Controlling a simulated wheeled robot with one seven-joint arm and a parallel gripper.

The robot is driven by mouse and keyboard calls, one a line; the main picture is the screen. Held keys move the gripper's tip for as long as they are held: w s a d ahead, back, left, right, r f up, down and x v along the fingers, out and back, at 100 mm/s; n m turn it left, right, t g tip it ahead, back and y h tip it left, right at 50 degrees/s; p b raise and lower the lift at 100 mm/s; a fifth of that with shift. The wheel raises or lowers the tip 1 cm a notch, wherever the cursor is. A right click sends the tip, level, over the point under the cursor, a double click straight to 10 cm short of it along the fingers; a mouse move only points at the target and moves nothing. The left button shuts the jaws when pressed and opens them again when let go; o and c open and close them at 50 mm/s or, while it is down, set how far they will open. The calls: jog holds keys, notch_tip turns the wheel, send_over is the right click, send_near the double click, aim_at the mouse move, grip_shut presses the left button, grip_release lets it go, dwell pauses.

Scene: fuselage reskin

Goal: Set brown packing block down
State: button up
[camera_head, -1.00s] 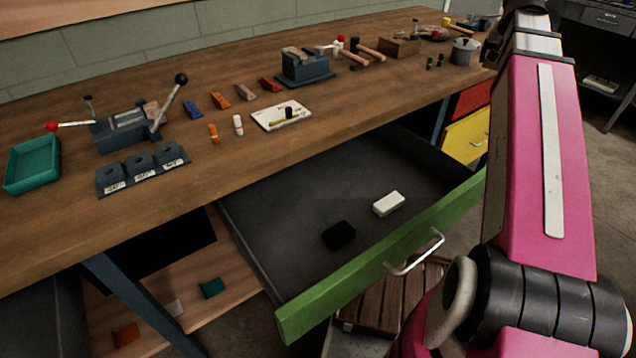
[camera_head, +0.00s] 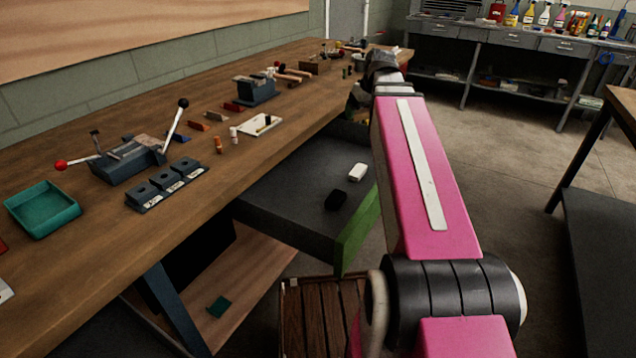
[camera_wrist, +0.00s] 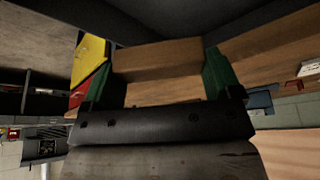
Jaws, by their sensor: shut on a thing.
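The brown packing block (camera_wrist: 155,58) shows in the wrist view between the two green fingers of my gripper (camera_wrist: 158,75), which is shut on it. The block's near face is plain brown. The wooden bench (camera_wrist: 262,48) lies beyond it at the upper right. I cannot tell how far the block is from any surface. In the head view the end of my arm is beside the far part of the bench (camera_head: 95,215); the block cannot be made out there.
An open drawer (camera_head: 285,222) with a green front holds a white block (camera_head: 357,172) and a black block (camera_head: 335,200). A teal tray (camera_head: 42,208), a clamp fixture (camera_head: 128,158) and small blocks stand on the bench. A wooden crate (camera_head: 318,315) is on the floor below.

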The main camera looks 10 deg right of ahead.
notch_tip(320, 180, down, 6)
jog(key=s+a+n+g+y, duration=0.1)
jog(key=s+a+n+y, duration=0.1)
jog(key=n, duration=0.4)
send_over(336, 150)
jog(key=d, duration=0.1)
jog(key=shift+n+g, duration=0.3)
jog(key=shift+n, duration=0.1)
jog(key=f, duration=0.4)
jog(key=s+f, duration=0.1)
jog(key=f, duration=0.2)
jog(key=shift+d, duration=0.1)
jog(key=shift+f, duration=2)
jog(key=o, duration=0.8)
jog(key=shift+f, duration=0.15)
jog(key=v, duration=1.2)
